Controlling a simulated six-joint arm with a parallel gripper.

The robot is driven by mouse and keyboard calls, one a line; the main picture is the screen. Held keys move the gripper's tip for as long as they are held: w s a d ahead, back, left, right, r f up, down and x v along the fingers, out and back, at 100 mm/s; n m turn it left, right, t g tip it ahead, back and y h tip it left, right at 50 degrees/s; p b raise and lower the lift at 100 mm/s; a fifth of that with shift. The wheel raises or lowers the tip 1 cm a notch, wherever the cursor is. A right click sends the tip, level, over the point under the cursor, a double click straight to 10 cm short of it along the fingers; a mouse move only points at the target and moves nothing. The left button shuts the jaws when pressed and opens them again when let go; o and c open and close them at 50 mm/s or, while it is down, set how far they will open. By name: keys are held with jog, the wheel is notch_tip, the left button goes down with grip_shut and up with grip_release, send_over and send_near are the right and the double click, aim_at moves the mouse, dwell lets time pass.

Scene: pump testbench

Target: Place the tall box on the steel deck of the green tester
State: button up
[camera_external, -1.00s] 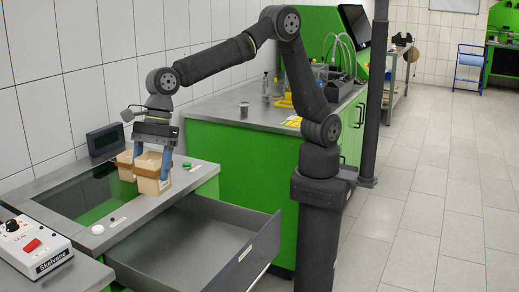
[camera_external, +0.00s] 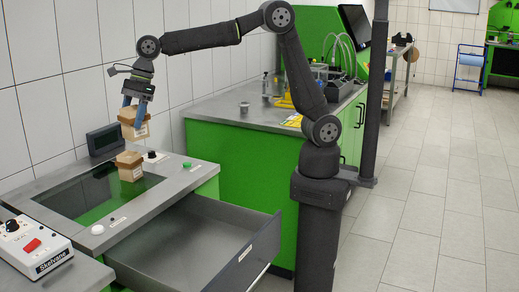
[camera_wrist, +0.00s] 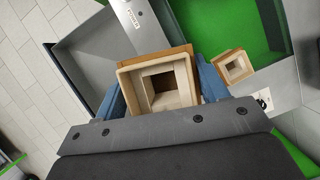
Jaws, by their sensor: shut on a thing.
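My gripper (camera_external: 131,113) is shut on a tan, open-topped box (camera_external: 134,131) with a wide rim. The box hangs clear above the back of the green tester, slightly tilted in the picture. In the wrist view this box (camera_wrist: 158,80) sits between the blue fingers, and I look down into its hollow inside. A second tan box (camera_external: 130,173) stands below, at the back of the dark panel; it also shows in the wrist view (camera_wrist: 232,66). I cannot tell for sure which box is the taller. The tester's steel deck (camera_external: 172,184) frames the dark green panel (camera_external: 90,195).
A black display (camera_external: 104,141) stands at the deck's back edge by the tiled wall. An open grey drawer (camera_external: 200,240) juts out in front.

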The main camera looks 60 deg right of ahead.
jog(key=w+d+m+t, duration=0.1)
jog(key=w+d+m, duration=0.1)
jog(key=w+d, duration=0.65)
jog(key=w+d+m+h, duration=0.1)
jog(key=w+d+m, duration=0.15)
jog(key=d, duration=1.15)
jog(key=w+d+m+t, duration=0.15)
jog(key=w+d, duration=0.45)
jog(key=d, duration=0.6)
jog(key=s+d+m+h, duration=0.25)
jog(key=d+m, duration=0.25)
jog(key=d, duration=2.2)
jog(key=s+d+m+h, duration=0.3)
jog(key=s+d+m, duration=0.6)
jog(key=s+d, duration=2.15)
jog(key=shift+t+y, duration=0.25)
jog(key=shift+t, duration=0.1)
jog(key=shift+w+a+f, duration=0.15)
jog(key=shift+w+f, duration=2.1)
jog(key=shift+f, duration=0.45)
jog(key=shift+w+a+f, duration=0.15)
jog(key=shift+w+f, duration=2.1)
jog(key=shift+f, duration=0.4)
jog(key=shift+w+a+f, duration=0.15)
jog(key=shift+w+f, duration=2.1)
jog(key=shift+f, duration=0.45)
